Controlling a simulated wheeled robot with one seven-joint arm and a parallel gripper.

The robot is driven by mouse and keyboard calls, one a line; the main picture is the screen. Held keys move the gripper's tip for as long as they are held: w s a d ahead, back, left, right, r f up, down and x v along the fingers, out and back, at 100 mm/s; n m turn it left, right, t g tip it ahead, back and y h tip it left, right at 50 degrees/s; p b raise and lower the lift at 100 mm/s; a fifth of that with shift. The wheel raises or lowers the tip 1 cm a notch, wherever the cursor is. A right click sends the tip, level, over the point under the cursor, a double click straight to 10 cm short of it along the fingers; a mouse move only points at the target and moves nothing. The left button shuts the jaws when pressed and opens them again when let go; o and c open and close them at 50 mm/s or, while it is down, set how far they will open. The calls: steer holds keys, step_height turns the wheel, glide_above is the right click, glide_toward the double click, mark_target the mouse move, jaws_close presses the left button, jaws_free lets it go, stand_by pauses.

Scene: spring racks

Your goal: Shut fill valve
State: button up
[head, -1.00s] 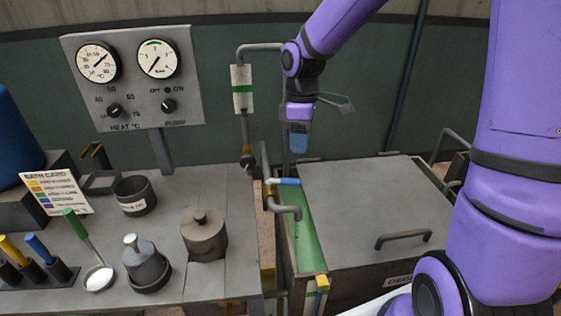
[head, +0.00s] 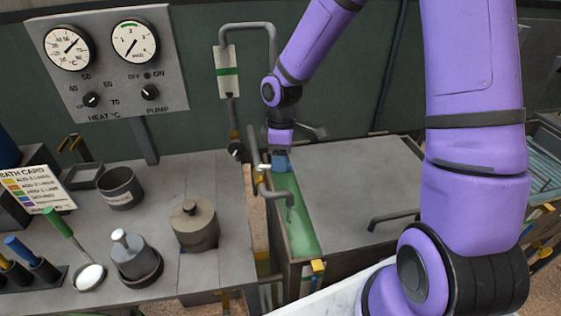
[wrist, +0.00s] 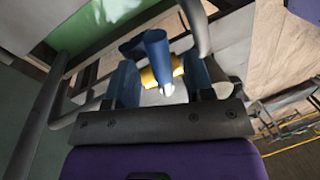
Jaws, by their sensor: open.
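The fill valve (wrist: 161,73) has a yellow body and a blue lever with a pale end, seen close up in the wrist view. In the head view its pale lever end (head: 263,167) shows beside the grey spout pipe, and the rest is hidden behind my fingers. My gripper (head: 281,161) points down at the valve above the tank's left edge. In the wrist view, its two blue fingers (wrist: 162,82) are apart, one on each side of the blue lever. I cannot tell whether either finger touches it.
The spout pipe (head: 272,193) hangs over the green-filled tank (head: 300,228). The tank's grey lid (head: 350,185) has a bar handle (head: 393,218). On the left, the bench (head: 215,262) holds pots and a gauge panel (head: 112,62) stands behind.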

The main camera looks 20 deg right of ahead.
steer(key=shift+s+f, duration=0.1)
steer(key=shift+f, duration=0.35)
jaws_close()
steer(key=n, duration=0.1)
steer(key=w+n, duration=0.1)
steer(key=n, duration=0.1)
steer(key=shift+w+d+h, duration=0.15)
steer(key=shift+w+h, duration=0.1)
steer(key=shift+h, duration=0.05)
jaws_free()
steer(key=shift+r, duration=0.1)
step_height(320, 180, up, 10)
steer(key=w, duration=0.2)
steer(key=shift+d+r, duration=0.2)
